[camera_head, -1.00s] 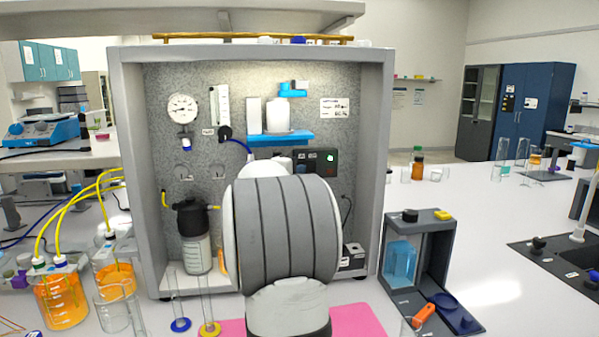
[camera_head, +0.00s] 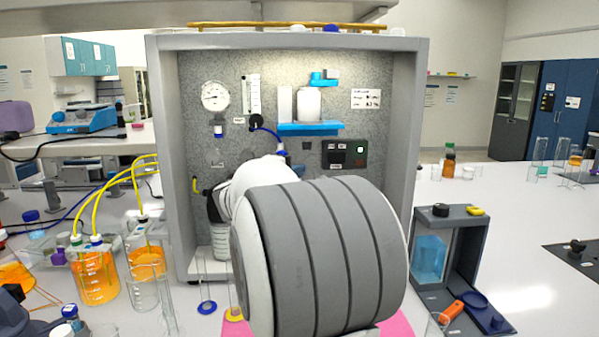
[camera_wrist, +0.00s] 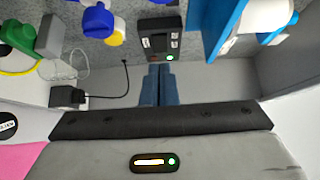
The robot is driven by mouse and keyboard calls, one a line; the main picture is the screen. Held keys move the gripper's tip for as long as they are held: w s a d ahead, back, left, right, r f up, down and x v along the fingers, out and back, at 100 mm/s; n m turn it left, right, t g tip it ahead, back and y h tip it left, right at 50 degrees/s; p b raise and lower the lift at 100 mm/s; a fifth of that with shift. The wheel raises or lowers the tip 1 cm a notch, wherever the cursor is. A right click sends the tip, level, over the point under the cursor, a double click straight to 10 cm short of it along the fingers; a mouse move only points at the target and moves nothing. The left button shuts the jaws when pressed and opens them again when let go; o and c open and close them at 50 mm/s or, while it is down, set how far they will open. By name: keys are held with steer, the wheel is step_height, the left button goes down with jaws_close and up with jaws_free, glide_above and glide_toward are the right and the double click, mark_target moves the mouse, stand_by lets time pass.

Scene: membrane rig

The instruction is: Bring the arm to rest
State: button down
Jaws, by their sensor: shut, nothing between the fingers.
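My gripper (camera_wrist: 159,86) shows in the wrist view, its two blue-grey fingers together with nothing between them. The fingers point toward the back panel of the rig, close to a dark control box (camera_wrist: 158,38) with a lit green button. In the camera_head view my arm's large grey-banded link fills the lower middle, in front of the open grey cabinet (camera_head: 163,150). My gripper is hidden behind the arm in that view. The control box (camera_head: 345,153) there sits on the speckled panel, right of the arm's upper part.
A blue shelf (camera_head: 310,129) carries a white container. A dark stirred vessel (camera_head: 217,207) is partly covered by my arm. Orange-filled bottles (camera_head: 97,280) with yellow tubes stand left. A dark frame (camera_head: 462,250) stands right, with free white bench beyond. Cabinet walls flank the arm.

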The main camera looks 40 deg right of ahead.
stand_by(0.3)
steer(key=w+a+n+t+y+p, duration=0.1)
steer(key=w+a+n+t+y, duration=0.4)
steer(key=a+n+t, duration=0.35)
steer(key=s+a+f+n+y+p, duration=0.1)
steer(key=a+f+n+y, duration=0.2)
steer(key=a+n+y, duration=0.4)
steer(key=s+a+f+n+y, duration=0.1)
steer(key=a+f+n+y, duration=0.2)
steer(key=a, duration=0.6)
steer(key=s+a+f+n+g+y+p, duration=0.1)
steer(key=s+a+f+n+g+y, duration=0.2)
steer(key=s+a+f+n+g, duration=0.5)
steer(key=s+f+n+g, duration=0.1)
steer(key=s+f+n, duration=0.2)
steer(key=s, duration=0.5)
steer(key=s+f+n+g, duration=0.2)
steer(key=s+f+n, duration=0.1)
steer(key=s, duration=0.5)
steer(key=shift+s+a+f+h+p, duration=0.15)
steer(key=shift+s+f+h+p, duration=0.2)
steer(key=shift+f, duration=0.25)
